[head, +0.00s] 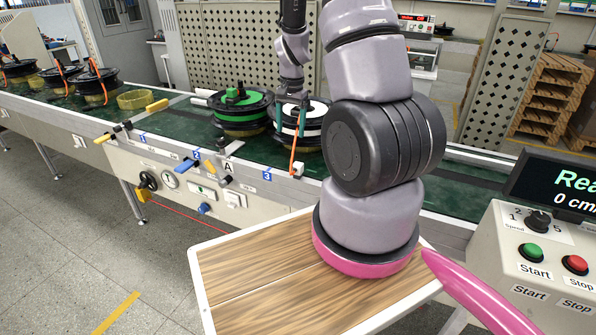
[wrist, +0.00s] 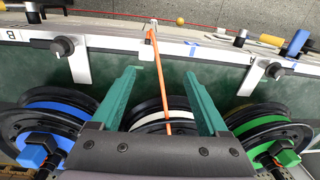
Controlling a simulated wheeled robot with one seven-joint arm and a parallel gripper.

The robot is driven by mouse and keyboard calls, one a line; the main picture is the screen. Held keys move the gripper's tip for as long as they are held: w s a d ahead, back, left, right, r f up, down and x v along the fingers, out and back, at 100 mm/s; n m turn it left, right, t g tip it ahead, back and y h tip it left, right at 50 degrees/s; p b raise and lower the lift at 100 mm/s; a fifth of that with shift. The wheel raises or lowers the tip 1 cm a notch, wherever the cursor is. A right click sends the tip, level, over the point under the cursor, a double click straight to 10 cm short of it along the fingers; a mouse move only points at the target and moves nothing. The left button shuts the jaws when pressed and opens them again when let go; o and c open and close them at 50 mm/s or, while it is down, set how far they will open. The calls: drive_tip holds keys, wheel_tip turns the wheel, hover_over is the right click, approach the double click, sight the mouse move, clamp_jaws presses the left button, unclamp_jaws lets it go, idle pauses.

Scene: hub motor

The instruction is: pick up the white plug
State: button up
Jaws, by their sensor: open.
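The white plug (head: 298,170) is a small block at the end of an orange cable (head: 293,151), at the conveyor's near edge beside label 3. It also shows small at the top of the wrist view (wrist: 152,26). The cable runs back to a black hub motor with a white ring (wrist: 148,117), partly hidden behind my arm in the head view. My gripper (wrist: 160,76) has two green fingers spread apart, with nothing held. It hangs over the white-ringed motor (head: 317,106). The cable passes between the fingers in the wrist view, and the plug lies beyond their tips.
A green-ringed motor (head: 240,110) and a blue-ringed motor (wrist: 50,120) flank the white one. Clamp brackets (wrist: 72,60) and (wrist: 262,72) stand on the conveyor edge. A yellow ring (head: 142,99) and more motors lie farther left. A control box (head: 548,250) stands at right.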

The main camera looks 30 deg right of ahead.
hover_over(298, 164)
drive_tip(key=shift+g, duration=0.3)
drive_tip(key=f, duration=0.6)
drive_tip(key=a+f, duration=0.1)
drive_tip(key=f, duration=0.2)
drive_tip(key=shift+d+f, duration=0.25)
drive_tip(key=shift+f, duration=1.3)
drive_tip(key=shift+d+f, duration=0.2)
drive_tip(key=shift+f, duration=1.3)
drive_tip(key=shift+c, duration=0.3)
clamp_jaws()
